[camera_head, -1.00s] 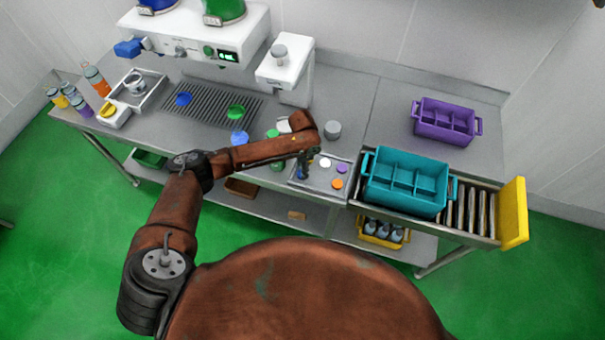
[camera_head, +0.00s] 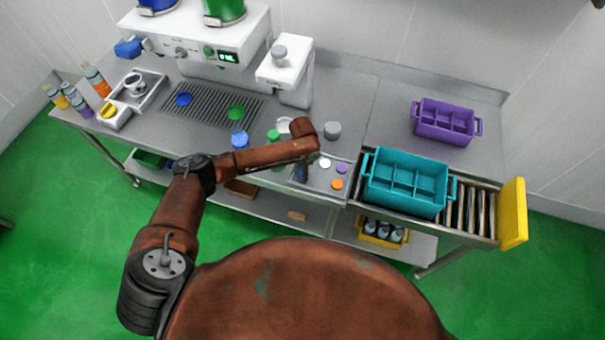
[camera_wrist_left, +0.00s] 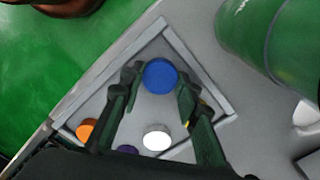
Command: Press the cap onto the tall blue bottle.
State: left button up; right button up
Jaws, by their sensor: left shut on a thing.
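My left gripper (camera_wrist_left: 158,84) is shut on a blue cap (camera_wrist_left: 160,74) that shows between its fingertips in the left wrist view. In the head view this gripper (camera_head: 301,173) points down over the left side of the cap tray, and the cap is too small to make out there. A blue-topped bottle (camera_head: 239,139) stands near the front edge of the bench, left of the gripper and apart from it. Its lower part is partly hidden by my arm. My right gripper is not in view.
The cap tray (camera_head: 314,183) holds white (camera_head: 325,163), purple (camera_head: 341,169) and orange (camera_head: 337,184) caps. A green bottle (camera_wrist_left: 285,40) stands beside the tray. A teal crate (camera_head: 407,184) sits on rollers to the right. A white press-like machine (camera_head: 284,68) stands behind.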

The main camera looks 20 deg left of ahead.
pick_arm(q)
jog(key=shift+r, duration=0.5)
notch_tip(320, 180, up, 2)
jog(key=shift+r, duration=0.1)
jog(key=s+d+r, duration=0.2)
jog(key=s+r, duration=0.7)
jog(key=s, duration=0.4)
jog(key=shift+s+r, duration=0.4)
jog(key=shift+b, duration=0.3)
